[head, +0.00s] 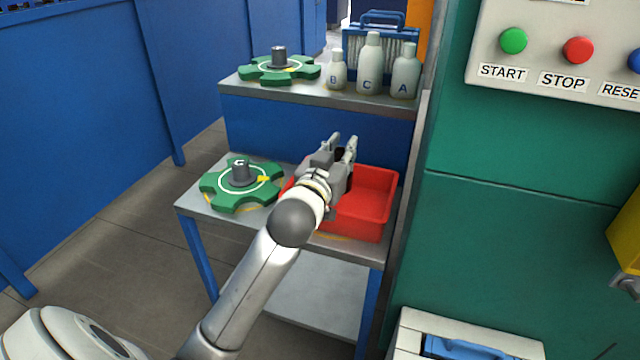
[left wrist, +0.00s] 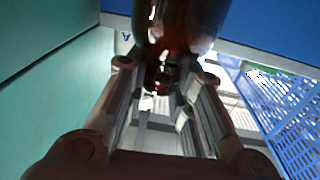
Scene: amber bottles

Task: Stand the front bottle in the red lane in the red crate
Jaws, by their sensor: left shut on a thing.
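My left gripper (head: 343,146) is above the back part of the red crate (head: 370,207), which stands on the right of the lower shelf. In the left wrist view its fingers (left wrist: 165,72) are shut on an amber bottle (left wrist: 180,20). They hold it at its narrow part, and the wider body shows beyond the fingertips. In the head view the bottle is almost wholly hidden by the gripper; only a dark patch shows between the fingers. The arm hides the crate's left part and some of its inside. My right gripper is not in view. I cannot make out a red lane.
A green star wheel (head: 219,190) lies left of the crate, and another (head: 300,70) on the upper shelf. Several pale bottles (head: 370,65) stand there before a blue carrier (head: 384,32). A green panel (head: 520,230) with a button box (head: 560,75) closes off the right.

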